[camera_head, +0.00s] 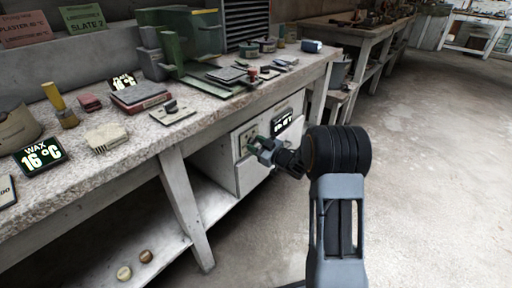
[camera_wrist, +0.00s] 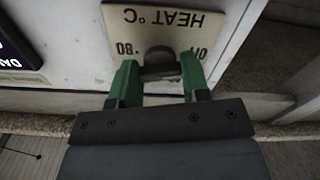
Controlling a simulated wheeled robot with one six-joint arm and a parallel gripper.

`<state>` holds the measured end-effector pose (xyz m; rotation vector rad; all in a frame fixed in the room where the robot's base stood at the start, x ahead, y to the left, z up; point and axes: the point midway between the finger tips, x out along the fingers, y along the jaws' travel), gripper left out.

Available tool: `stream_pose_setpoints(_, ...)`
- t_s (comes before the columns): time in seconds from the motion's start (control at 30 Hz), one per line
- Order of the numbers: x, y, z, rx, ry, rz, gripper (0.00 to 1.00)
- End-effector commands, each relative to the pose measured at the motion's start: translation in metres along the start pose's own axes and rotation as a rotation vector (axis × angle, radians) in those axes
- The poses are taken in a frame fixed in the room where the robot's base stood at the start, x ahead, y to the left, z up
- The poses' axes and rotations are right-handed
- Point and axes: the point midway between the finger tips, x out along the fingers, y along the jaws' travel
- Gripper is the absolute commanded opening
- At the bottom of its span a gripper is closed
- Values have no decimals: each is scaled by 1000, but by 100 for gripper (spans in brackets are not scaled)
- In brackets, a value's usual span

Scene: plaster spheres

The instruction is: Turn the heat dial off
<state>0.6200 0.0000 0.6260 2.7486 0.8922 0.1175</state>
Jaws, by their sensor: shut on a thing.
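The heat dial (camera_wrist: 160,60) is a dark round knob on a pale plate (camera_wrist: 208,22) that reads "HEAT °C", upside down in the wrist view. The marks "80" and "OFF" stand on either side of the knob. My gripper (camera_wrist: 159,76) has two green fingers, one on each side of the knob, shut on it. In the head view my gripper (camera_head: 262,150) reaches the front of the white cabinet (camera_head: 252,178) under the bench and covers the knob. Which mark the dial points to cannot be told.
A dark display (camera_head: 283,122) sits on the cabinet front, right of my gripper. The stone-topped bench (camera_head: 205,128) above holds books, tools and a "WAX 16 °C" sign (camera_head: 41,155). The floor at right is clear.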

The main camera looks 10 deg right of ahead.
Motion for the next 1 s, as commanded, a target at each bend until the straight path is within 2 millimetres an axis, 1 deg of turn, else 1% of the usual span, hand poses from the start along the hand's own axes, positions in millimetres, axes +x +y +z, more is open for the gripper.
stream_pose_setpoints(0.5, 0, -2, 0, -16, 0, -5, 19)
stream_pose_setpoints(0.53, 0, -2, 0, -16, 0, -5, 45)
stream_pose_setpoints(0.6, 0, -2, 0, -15, 0, -5, 52)
stream_pose_setpoints(0.77, 0, 0, 0, -15, 0, -2, 67)
stream_pose_setpoints(1.0, -1, 0, 0, -14, 0, 0, 68)
